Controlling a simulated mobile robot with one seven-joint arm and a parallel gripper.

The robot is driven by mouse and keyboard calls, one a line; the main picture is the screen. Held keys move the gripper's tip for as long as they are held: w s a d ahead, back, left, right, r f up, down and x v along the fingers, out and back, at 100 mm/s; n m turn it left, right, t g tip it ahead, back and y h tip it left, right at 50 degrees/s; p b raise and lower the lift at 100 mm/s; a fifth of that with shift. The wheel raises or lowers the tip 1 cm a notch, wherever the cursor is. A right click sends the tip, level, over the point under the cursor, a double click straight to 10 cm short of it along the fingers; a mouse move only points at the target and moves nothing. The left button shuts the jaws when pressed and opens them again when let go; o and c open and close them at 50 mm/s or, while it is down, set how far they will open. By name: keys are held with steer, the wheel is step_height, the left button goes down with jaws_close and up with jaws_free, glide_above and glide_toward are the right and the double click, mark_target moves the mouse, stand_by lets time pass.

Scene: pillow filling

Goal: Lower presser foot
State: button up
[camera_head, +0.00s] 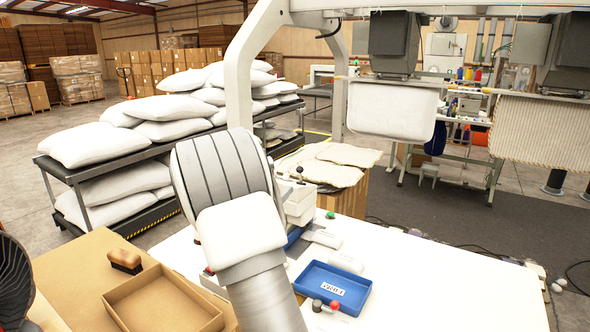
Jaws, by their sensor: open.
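A pale boxy machine (300,204) stands on the white table, partly hidden behind my arm; it may be the sewing machine. I cannot make out a presser foot or its lever. My grey and white arm crosses the middle of the view and covers part of the table. My gripper does not show, so its place relative to the machine cannot be told.
A blue tray (350,300) with a label lies on the white table (440,290). A cardboard box (160,300) and a brown brush (125,261) are at front left. Pillows fill a rack (110,172) behind. Hanging pillow covers (392,108) are at the right. The table's right part is clear.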

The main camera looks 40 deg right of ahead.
mark_target(298, 171)
steer(key=p+x, duration=0.1)
steer(key=x, duration=0.4)
steer(key=p+x, duration=0.1)
steer(key=x, duration=0.5)
steer(key=p+x, duration=0.1)
steer(key=x, duration=0.5)
steer(key=shift+w, duration=0.4)
jaws_close()
